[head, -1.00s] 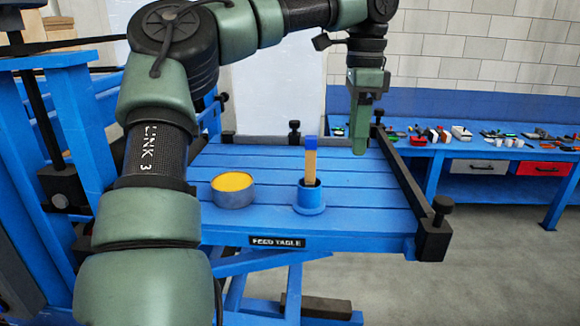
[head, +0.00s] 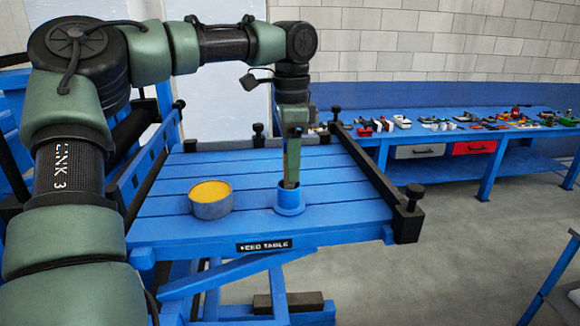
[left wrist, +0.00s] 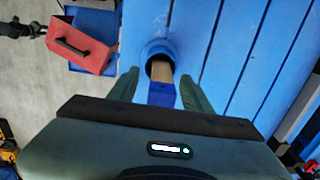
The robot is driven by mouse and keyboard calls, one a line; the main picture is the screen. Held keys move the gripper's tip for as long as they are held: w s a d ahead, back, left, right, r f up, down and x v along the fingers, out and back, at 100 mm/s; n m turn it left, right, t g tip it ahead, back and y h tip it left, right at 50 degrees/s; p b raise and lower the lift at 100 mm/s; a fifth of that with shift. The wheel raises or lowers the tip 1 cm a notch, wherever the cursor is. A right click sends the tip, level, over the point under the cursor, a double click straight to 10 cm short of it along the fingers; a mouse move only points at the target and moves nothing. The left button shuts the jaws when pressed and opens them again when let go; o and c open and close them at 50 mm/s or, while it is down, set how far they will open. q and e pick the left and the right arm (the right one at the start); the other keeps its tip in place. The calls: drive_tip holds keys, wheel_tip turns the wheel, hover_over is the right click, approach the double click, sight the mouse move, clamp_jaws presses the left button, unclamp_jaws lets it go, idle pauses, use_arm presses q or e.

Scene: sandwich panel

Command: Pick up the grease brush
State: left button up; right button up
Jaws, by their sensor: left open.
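The grease brush stands in a blue cup-like holder (head: 289,202) on the feed table (head: 160,224). In the head view my left gripper (head: 291,178) hides nearly all of it. In the left wrist view the brush (left wrist: 162,92) shows a tan shaft and a blue end, rising from the holder's opening (left wrist: 157,52). My left gripper (left wrist: 159,88) is open, pointing down, with one finger on each side of the brush and gaps between. My right gripper is not in view.
A round grey tin with yellow contents (head: 210,199) stands left of the holder. Black rails (head: 375,168) edge the table. A blue workbench (head: 500,138) with tools and a red drawer (head: 474,147) stands at the back right.

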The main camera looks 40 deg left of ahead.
use_arm(q)
drive_tip(key=shift+s+a+f, duration=0.1)
drive_tip(key=shift+a+f, duration=0.05)
drive_tip(key=shift+f, duration=0.45)
drive_tip(key=shift+s+a+f, duration=0.1)
drive_tip(key=shift+s+f, duration=0.05)
drive_tip(key=shift+f, duration=0.35)
drive_tip(key=shift+d, duration=0.2)
drive_tip(key=c, duration=1)
drive_tip(key=shift+a, duration=0.1)
clamp_jaws()
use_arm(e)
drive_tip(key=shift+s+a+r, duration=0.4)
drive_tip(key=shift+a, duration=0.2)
